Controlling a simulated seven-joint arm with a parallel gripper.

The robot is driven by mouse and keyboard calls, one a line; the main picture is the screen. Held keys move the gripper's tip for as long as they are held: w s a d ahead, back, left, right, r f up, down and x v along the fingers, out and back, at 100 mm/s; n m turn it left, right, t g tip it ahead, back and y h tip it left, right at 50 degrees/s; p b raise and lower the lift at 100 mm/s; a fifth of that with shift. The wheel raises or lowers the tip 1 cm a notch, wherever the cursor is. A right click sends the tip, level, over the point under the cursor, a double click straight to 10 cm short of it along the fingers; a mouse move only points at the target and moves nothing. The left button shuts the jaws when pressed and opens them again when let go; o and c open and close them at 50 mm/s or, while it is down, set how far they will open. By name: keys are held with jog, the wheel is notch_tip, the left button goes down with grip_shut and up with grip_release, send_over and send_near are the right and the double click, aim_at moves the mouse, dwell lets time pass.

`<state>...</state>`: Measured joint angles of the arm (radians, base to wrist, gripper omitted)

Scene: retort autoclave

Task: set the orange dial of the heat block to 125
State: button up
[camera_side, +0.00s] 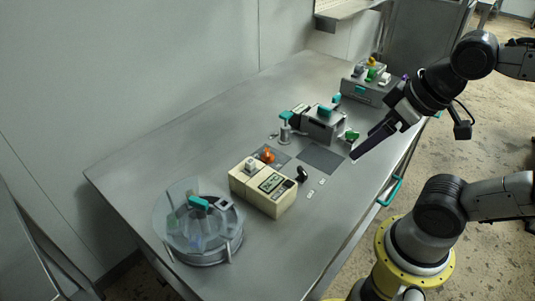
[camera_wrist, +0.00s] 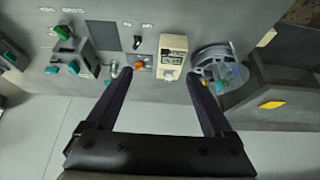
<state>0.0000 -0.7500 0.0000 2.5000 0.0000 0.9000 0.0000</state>
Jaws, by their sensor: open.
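A beige box with a dark display, which looks like the heat block (camera_side: 280,204), stands on the steel table, and it also shows in the wrist view (camera_wrist: 173,43). A small orange part, likely the dial (camera_side: 267,156), shows by its far side over a dark patch. In the wrist view the orange part (camera_wrist: 140,66) is just left of the box; I cannot tell whether they are joined. Its setting is too small to read. My gripper (camera_side: 355,155) is open and empty above the table, right of the box. In the wrist view its fingertips (camera_wrist: 158,74) appear apart.
A round clear-covered vessel (camera_side: 198,222) stands at the near left. A grey device with teal parts (camera_side: 323,125) and another grey unit (camera_side: 368,88) stand farther back. A small black part (camera_side: 302,174) is right of the beige box. A dark mat (camera_side: 321,158) lies bare.

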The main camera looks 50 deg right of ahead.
jog(key=c, duration=0.4)
jog(key=shift+n, duration=0.7)
jog(key=shift+c, duration=1.1)
jog(key=w+r+n, duration=0.6)
jog(key=w+n, duration=0.1)
jog(key=n, duration=0.5)
jog(key=n+g, duration=0.6)
jog(key=n, duration=0.8)
send_over(268, 152)
notch_tip(268, 152, down, 17)
notch_tip(268, 152, down, 14)
jog(key=shift+w+r, duration=0.1)
jog(key=shift+r, duration=0.15)
